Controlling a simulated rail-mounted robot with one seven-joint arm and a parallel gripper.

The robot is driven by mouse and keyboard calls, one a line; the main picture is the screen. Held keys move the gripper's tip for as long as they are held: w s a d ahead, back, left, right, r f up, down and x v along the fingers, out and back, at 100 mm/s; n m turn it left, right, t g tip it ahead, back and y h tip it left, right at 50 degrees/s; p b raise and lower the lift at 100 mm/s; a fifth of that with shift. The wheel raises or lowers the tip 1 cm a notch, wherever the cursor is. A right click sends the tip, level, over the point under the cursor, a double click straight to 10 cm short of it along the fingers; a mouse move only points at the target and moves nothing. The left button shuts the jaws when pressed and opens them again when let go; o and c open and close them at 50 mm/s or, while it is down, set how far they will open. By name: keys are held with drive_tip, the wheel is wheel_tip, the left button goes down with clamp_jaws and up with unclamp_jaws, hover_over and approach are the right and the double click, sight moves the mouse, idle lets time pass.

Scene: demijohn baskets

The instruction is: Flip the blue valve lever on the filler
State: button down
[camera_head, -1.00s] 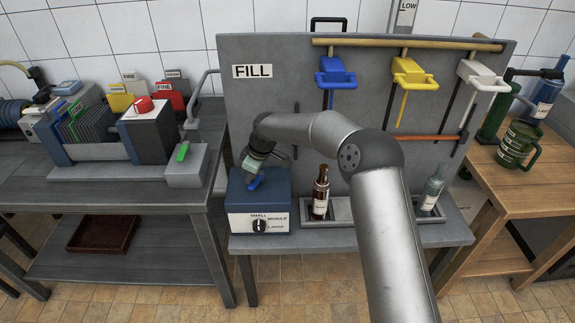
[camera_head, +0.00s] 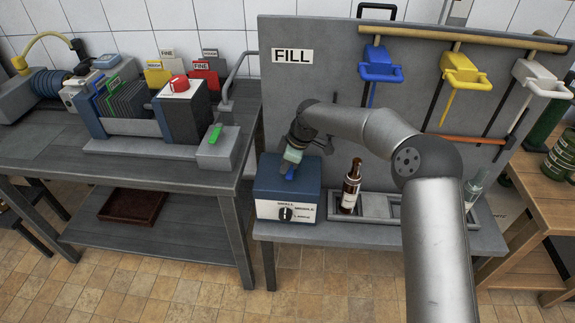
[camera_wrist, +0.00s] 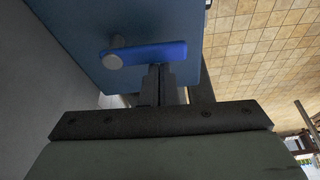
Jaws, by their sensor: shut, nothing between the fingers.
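The filler is a blue box (camera_head: 268,183) with a white dial label, at the left end of the bench under the FILL sign. Its blue valve lever (camera_wrist: 155,53) shows in the wrist view, lying roughly sideways from a round grey pivot (camera_wrist: 114,61). In the head view a small bit of the lever (camera_head: 288,172) shows on top of the box. My gripper (camera_head: 289,165) is over the box, pointing down. In the wrist view my gripper (camera_wrist: 162,70) is shut and empty, its fingertips right beside the lever's edge. I cannot tell whether they touch it.
A brown bottle (camera_head: 351,187) stands in a tray right of the filler. Blue (camera_head: 377,71), yellow (camera_head: 463,74) and white (camera_head: 541,77) holders hang on the grey panel (camera_head: 320,88) behind. A filter machine (camera_head: 180,108) stands on the left table.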

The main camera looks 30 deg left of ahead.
sight(296, 180)
drive_tip(key=p+v, duration=0.5)
drive_tip(key=v, duration=0.5)
idle(0.6)
